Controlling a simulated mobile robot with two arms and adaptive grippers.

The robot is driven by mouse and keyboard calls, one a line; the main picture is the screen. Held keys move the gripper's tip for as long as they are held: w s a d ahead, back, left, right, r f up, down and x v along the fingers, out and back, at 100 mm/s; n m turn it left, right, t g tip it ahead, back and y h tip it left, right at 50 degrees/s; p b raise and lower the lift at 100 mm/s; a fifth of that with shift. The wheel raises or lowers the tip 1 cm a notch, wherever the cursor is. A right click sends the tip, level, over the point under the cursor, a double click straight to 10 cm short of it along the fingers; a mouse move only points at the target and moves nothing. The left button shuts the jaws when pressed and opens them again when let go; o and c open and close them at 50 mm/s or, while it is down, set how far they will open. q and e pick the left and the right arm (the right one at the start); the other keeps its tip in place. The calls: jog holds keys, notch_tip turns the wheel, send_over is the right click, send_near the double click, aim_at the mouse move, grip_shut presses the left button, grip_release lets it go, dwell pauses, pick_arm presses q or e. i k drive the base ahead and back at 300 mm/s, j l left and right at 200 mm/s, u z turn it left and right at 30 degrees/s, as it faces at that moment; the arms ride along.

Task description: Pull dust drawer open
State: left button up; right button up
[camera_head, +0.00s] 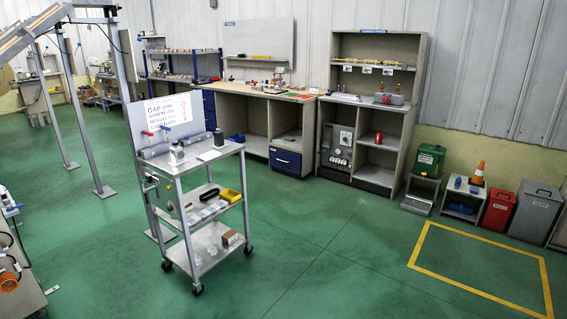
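No drawer is clearly marked as the dust drawer. A blue drawer front (286,159) shows shut under the right part of the long workbench. More blue drawer fronts (209,110) stack at the bench's left end. A grey cabinet unit (336,147) with a dark panel and a round dial or knob stands right of the bench; its lower front is too small to make out. Neither of my grippers is in view.
A wheeled trolley (203,166) with a signboard and loose parts stands in the middle left. Green floor is open right of it, with a yellow floor outline (480,292).

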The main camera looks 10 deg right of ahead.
aim_at(285, 159)
jog(key=i+l, duration=0.2)
jog(key=i, duration=0.2)
jog(key=i+l, duration=0.2)
jog(key=i, duration=0.2)
jog(key=i+l+z, duration=0.1)
jog(key=i+l, duration=0.15)
jog(key=i, duration=0.15)
jog(key=i+z, duration=0.15)
jog(key=i, duration=0.45)
jog(key=i+j+z, duration=0.15)
jog(key=i, duration=0.4)
jog(key=i+j+z, duration=0.2)
jog(key=i, duration=0.4)
jog(key=i+j+z, duration=0.15)
jog(key=i, duration=0.4)
jog(key=i+l, duration=0.1)
jog(key=i, duration=0.6)
jog(key=i+l+u, duration=0.1)
jog(key=i, duration=0.65)
jog(key=i+j+u, duration=0.2)
jog(key=i+u, duration=0.7)
jog(key=i+l+u, duration=0.25)
jog(key=i+u, duration=0.15)
jog(key=i, duration=0.15)
